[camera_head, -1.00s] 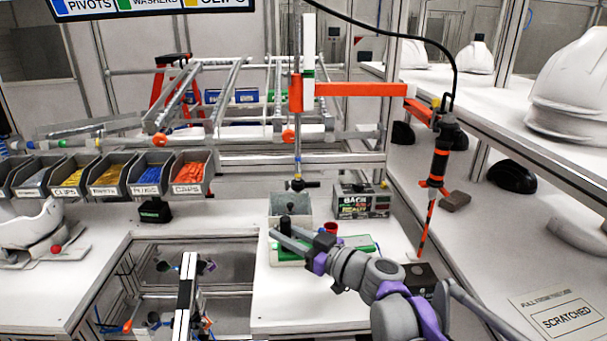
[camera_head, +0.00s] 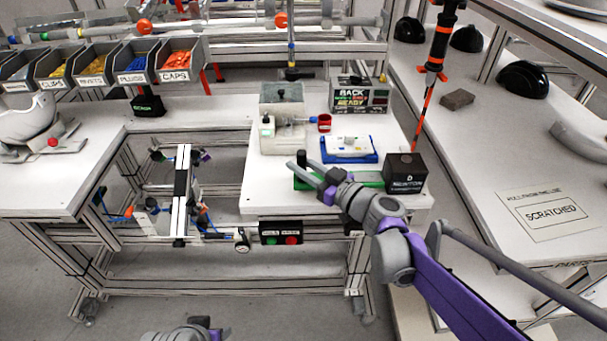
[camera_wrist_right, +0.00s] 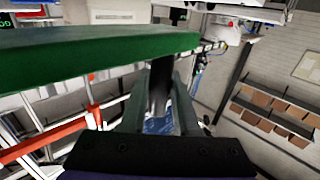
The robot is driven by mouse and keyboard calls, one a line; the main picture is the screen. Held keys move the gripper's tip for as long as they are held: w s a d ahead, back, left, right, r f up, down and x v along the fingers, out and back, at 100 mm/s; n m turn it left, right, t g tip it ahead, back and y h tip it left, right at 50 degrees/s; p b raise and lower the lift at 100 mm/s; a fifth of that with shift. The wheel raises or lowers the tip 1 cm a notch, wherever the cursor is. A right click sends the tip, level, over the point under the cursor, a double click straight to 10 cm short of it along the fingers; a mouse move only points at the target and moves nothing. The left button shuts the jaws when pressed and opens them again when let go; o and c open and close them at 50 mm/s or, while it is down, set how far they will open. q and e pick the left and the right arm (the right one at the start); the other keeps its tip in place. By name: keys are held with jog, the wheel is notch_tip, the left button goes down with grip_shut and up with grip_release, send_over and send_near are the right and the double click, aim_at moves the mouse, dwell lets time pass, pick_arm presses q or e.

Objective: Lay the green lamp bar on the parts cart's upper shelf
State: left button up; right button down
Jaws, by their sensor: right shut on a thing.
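The green lamp bar (camera_head: 369,180) shows at the front of the middle white bench in the head view, partly covered by my right gripper. My right gripper (camera_head: 318,176) is shut on it near its left part. In the right wrist view the bar (camera_wrist_right: 90,57) fills the upper left, with a dark upright piece between the fingers (camera_wrist_right: 160,100). From the head view I cannot tell how far the bar is above the bench. I cannot make out a parts cart for certain.
A black box (camera_head: 405,172) stands just right of the bar. A blue tray (camera_head: 349,157) with a white part, a white device (camera_head: 283,137) and a display box (camera_head: 360,97) stand behind. A frame with a black-and-white post (camera_head: 183,195) stands to the left. The right bench is partly clear.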

jog(key=shift+f, duration=1.7)
jog(key=shift+f+b, duration=0.15)
jog(key=shift+b, duration=0.15)
jog(key=c, duration=0.7)
grip_release()
jog(key=shift+o, duration=0.2)
